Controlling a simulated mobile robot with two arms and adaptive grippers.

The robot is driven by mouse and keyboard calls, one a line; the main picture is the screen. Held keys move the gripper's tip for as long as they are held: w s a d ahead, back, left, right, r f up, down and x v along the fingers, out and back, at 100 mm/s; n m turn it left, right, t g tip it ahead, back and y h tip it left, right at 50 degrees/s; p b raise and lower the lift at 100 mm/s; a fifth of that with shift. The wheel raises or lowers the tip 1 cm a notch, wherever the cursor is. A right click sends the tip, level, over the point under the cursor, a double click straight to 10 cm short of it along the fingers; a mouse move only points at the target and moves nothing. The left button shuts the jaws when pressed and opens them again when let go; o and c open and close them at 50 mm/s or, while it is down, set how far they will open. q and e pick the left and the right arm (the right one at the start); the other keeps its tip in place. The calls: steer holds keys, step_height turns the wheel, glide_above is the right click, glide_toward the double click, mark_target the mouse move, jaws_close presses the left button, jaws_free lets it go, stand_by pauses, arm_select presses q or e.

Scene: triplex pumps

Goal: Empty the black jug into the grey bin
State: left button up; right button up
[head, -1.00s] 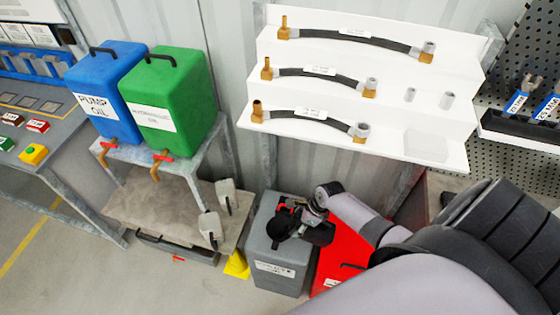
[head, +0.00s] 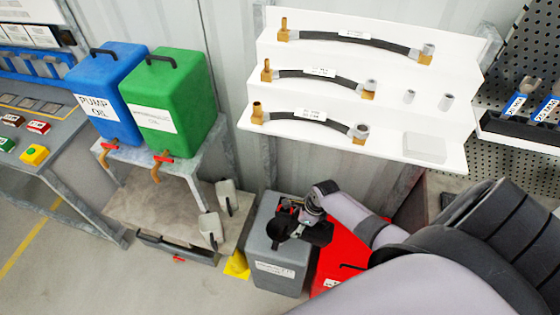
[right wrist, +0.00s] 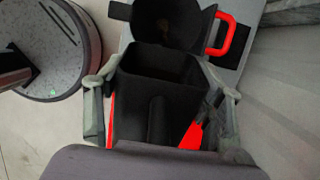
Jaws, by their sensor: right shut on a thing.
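The grey bin (head: 277,272) stands on the floor in the head view, with a pale label on its front. A round black opening (head: 276,231) shows at its top. My right gripper (head: 308,218) is over the bin's right side, shut on the black jug (head: 320,233). In the right wrist view, the jug (right wrist: 160,85) is between the two fingers, its square mouth facing the camera. A round black part with a red handle (right wrist: 232,36) shows just beyond it. Whether anything is in the jug or flowing out cannot be told. My left gripper is not in view.
A red box (head: 340,262) stands right of the bin. A small yellow object (head: 237,265) is at its left. Pale jugs (head: 210,230) stand on a low platform under blue (head: 105,95) and green (head: 170,95) tanks. White hose shelves (head: 350,140) hang above.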

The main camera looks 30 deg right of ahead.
steer(key=shift+w+a+r+g+h, duration=0.25)
steer(key=shift+w+a+g+h, duration=0.3)
steer(key=shift+w, duration=0.2)
stand_by(1.7)
steer(key=shift+w+a+r+g+h, duration=0.1)
steer(key=shift+w+a+g+h, duration=0.15)
steer(key=shift+g, duration=0.1)
stand_by(1.4)
